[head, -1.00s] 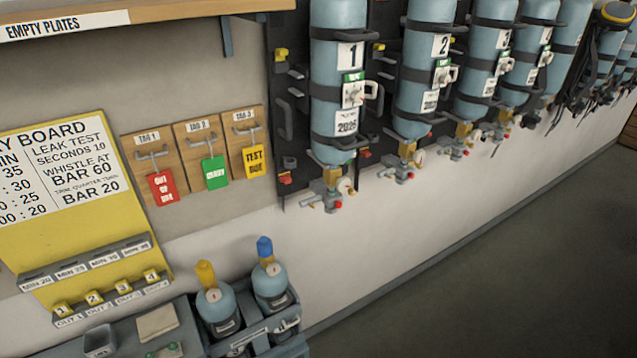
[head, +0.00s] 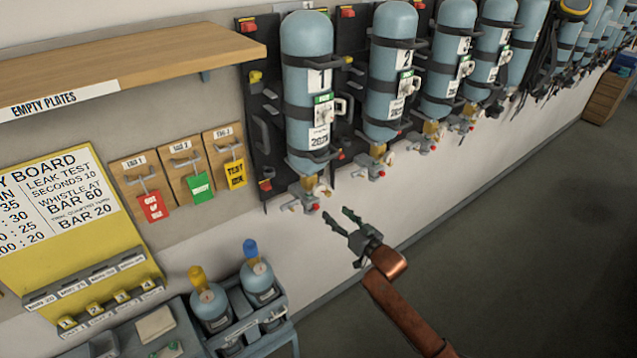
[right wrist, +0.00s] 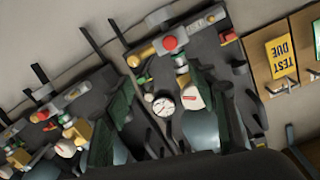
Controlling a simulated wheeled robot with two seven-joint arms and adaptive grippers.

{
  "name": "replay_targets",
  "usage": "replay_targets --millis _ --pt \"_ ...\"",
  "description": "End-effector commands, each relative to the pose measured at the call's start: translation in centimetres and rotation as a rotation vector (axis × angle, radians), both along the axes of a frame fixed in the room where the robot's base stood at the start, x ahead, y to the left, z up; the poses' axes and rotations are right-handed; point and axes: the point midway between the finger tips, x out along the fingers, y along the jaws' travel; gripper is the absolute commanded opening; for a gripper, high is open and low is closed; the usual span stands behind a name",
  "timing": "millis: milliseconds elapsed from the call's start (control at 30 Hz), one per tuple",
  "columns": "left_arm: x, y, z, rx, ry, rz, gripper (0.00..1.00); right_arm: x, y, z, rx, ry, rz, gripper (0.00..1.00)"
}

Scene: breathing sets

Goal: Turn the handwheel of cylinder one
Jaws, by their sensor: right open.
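Cylinder one (head: 307,50) is pale blue, marked 1, and strapped upright to a dark wall plate. Its brass and grey valve (head: 308,190) is at the bottom, with a small red knob (head: 315,207) and a round gauge. I cannot tell for certain which valve part is the handwheel. My right gripper (head: 337,213) is open and empty, just right of and below this valve in the picture. In the right wrist view, the gauge (right wrist: 163,105) shows between the open fingers of my right gripper (right wrist: 160,78), with a red knob (right wrist: 170,42) beyond. No contact is visible. My left gripper is out of view.
Cylinder two (head: 392,60) and several more hang in a row to the right. Tags hang on wooden boards left of cylinder one. A grey crate (head: 281,298) with two small cylinders stands below. A wooden shelf (head: 150,62) juts out at upper left. The floor right is clear.

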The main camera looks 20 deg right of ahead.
Motion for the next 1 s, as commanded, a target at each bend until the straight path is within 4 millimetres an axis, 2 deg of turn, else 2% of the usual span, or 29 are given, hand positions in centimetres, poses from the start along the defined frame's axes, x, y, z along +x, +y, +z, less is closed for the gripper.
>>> replay_targets --millis 33,100,200,333,700,1000 --pt "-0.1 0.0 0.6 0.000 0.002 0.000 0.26 0.0 0.8 2.9 0.009 -0.028 0.019 0.52" --pt "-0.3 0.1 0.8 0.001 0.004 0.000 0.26 -0.1 1.7 5.2 0.024 -0.050 0.037 0.52" --pt "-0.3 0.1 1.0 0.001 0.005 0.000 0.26 -0.1 2.3 6.8 0.034 -0.067 0.050 0.52" --pt "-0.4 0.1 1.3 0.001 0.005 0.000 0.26 1.1 2.9 7.2 0.038 -0.071 0.053 0.52" --pt "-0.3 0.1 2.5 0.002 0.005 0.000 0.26 6.1 4.7 7.1 0.035 -0.070 0.051 0.52" --pt "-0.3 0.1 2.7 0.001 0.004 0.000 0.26 7.1 5.0 7.0 0.034 -0.070 0.052 0.52"
